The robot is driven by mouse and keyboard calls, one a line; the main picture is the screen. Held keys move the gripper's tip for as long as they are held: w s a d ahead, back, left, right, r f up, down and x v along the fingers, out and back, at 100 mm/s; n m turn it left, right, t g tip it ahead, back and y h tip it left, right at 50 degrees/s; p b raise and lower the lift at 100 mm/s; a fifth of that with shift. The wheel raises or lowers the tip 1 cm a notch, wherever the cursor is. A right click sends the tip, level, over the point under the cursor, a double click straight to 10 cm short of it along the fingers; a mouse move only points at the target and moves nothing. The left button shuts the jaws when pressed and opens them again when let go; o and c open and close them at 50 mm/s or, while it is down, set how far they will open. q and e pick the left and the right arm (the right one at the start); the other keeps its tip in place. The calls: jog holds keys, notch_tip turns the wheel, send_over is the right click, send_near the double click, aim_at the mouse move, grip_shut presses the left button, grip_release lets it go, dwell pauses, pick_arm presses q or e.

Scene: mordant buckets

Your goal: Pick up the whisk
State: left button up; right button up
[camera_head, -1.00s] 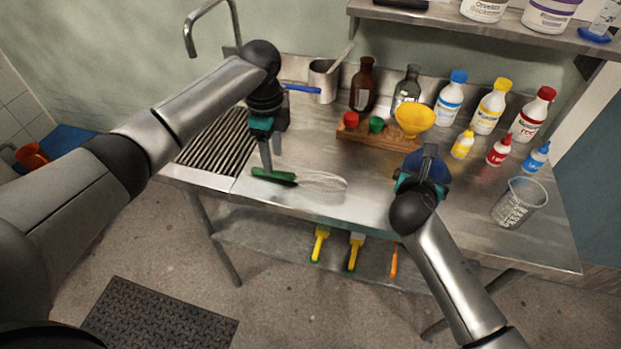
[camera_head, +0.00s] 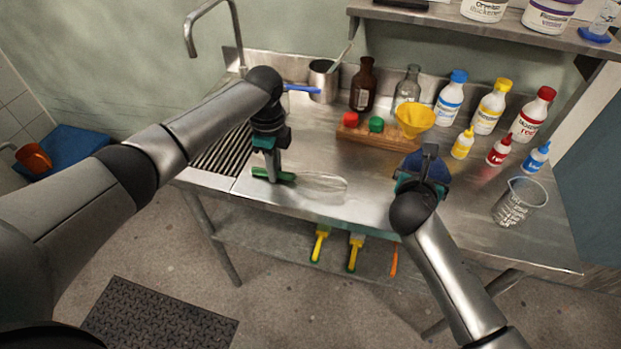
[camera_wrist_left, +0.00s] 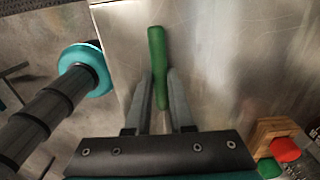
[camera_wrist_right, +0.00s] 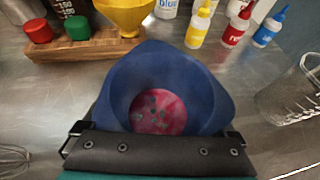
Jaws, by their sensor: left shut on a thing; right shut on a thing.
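The whisk lies on the steel table. Its green handle (camera_head: 288,177) is at the left and its wire loops (camera_head: 324,183) point right. My left gripper (camera_head: 272,176) reaches down onto the handle and is shut on it. In the left wrist view the handle (camera_wrist_left: 157,50) runs between the two fingers (camera_wrist_left: 159,90); the wire loops are not clear there. My right gripper (camera_head: 420,180) is shut on a blue cup (camera_head: 431,162). In the right wrist view the cup (camera_wrist_right: 200,85) has pink residue inside, and the wire loops (camera_wrist_right: 14,158) show at the left edge.
A wooden rack (camera_head: 378,139) with red and green caps and a yellow funnel (camera_head: 415,119) stands behind. Several bottles are at the back right, a clear beaker (camera_head: 518,201) at the right. A metal pot (camera_head: 323,82) stands behind the left arm. The table's front edge is close to the whisk.

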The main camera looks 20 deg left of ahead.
pick_arm(q)
grip_shut()
jog(key=shift+r, duration=0.15)
